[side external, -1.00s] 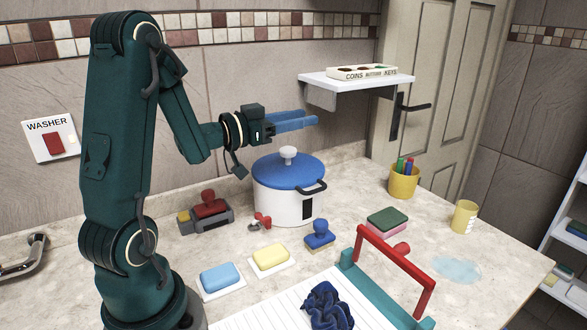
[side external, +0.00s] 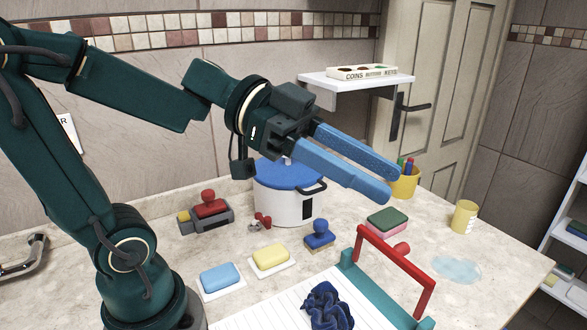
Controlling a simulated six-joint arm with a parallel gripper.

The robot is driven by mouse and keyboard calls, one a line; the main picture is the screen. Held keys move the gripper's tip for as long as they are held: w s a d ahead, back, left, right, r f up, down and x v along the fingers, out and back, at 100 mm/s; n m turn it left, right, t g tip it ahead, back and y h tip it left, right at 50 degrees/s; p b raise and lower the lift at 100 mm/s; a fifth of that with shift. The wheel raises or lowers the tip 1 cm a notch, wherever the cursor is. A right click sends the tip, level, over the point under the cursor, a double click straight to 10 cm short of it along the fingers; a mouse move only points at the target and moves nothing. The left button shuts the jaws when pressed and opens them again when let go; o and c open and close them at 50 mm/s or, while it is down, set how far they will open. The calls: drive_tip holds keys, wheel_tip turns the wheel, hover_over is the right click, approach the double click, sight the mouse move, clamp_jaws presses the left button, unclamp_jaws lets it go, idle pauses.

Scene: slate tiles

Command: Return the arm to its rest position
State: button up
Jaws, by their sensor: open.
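My gripper (side external: 391,183) has two blue fingers, spread apart with nothing between them. It hangs in the air over the counter, pointing right and slightly down. In the picture its fingers pass in front of the blue-lidded white pot (side external: 287,205) and reach the yellow pen cup (side external: 405,184). My arm is bent, with its upper links rising at the left and the forearm running across the wall. The lid's knob is mostly hidden behind the gripper.
On the counter (side external: 525,262) are a blue soap (side external: 220,278), yellow soap (side external: 270,257), blue stamp (side external: 319,236), sponge (side external: 387,221), yellow cup (side external: 465,217) and puddle (side external: 457,268). A red-handled rack (side external: 398,272) and dark blue cloth (side external: 327,307) are in front. A shelf (side external: 357,82) is behind.

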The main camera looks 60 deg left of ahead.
drive_tip(key=s+f+n+g+y, duration=0.2)
drive_tip(key=s+f+g+y, duration=0.1)
drive_tip(key=s+f+y, duration=0.45)
drive_tip(key=a+f+n+t+y, duration=0.1)
drive_tip(key=a+f+n+y, duration=0.2)
drive_tip(key=a+n, duration=0.7)
drive_tip(key=shift+s+a+f+y, duration=0.25)
drive_tip(key=shift+a+f+y, duration=0.2)
drive_tip(key=shift+y, duration=0.5)
